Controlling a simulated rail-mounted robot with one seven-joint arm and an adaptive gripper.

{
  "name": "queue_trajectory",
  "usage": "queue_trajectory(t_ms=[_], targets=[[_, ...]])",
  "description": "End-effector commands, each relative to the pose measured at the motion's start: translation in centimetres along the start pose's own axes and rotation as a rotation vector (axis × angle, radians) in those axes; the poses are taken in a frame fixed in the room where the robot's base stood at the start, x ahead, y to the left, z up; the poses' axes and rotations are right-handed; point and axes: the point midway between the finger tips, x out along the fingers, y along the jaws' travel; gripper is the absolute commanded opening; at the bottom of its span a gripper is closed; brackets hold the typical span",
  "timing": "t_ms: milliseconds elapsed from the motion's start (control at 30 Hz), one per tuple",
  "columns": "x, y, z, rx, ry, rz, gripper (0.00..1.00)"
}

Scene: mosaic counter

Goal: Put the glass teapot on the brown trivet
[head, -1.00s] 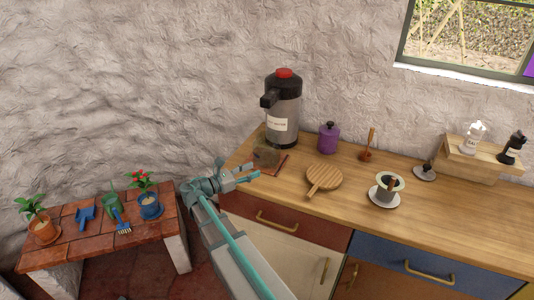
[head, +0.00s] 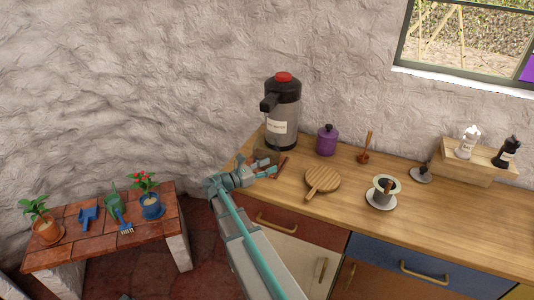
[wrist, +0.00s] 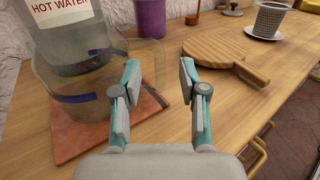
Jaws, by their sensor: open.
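The glass teapot (wrist: 88,100) is a clear vessel with a blue band in the wrist view. It stands on a reddish-brown square tile (wrist: 75,141), in front of the hot water dispenser. In the head view the teapot (head: 262,155) is small and partly hidden by my gripper (head: 275,167). My gripper (wrist: 159,77) is open; its left finger overlaps the teapot's right side, and a clear part of the glass shows between the fingers. I cannot tell if they touch. A round slatted brown wooden board with a handle, apparently the trivet (wrist: 217,51), lies empty to the right (head: 322,180).
The hot water dispenser (head: 283,112) stands behind the teapot. A purple canister (head: 327,140), a wooden-handled tool (head: 365,150) and a cup on a saucer (head: 382,191) stand farther right. The counter front (head: 430,232) is clear. A low tiled bench holds plants at left.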

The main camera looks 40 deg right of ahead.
Motion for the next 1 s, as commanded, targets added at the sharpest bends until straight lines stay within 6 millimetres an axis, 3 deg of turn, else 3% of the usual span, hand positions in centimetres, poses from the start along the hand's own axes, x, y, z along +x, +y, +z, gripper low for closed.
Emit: queue_trajectory(t_ms=[167, 400, 433, 700, 1000], targets=[[2.3, 0.0, 0.1, -0.002, 0.000, -0.002, 0.42], [2.5, 0.0, 0.0, -0.001, 0.000, 0.000, 0.42], [2.5, 0.0, 0.0, -0.001, 0.000, 0.000, 0.41], [2.5, 0.0, 0.0, -0.001, 0.000, 0.000, 0.00], [2.5, 0.0, 0.1, 0.000, -0.002, 0.000, 0.00]])
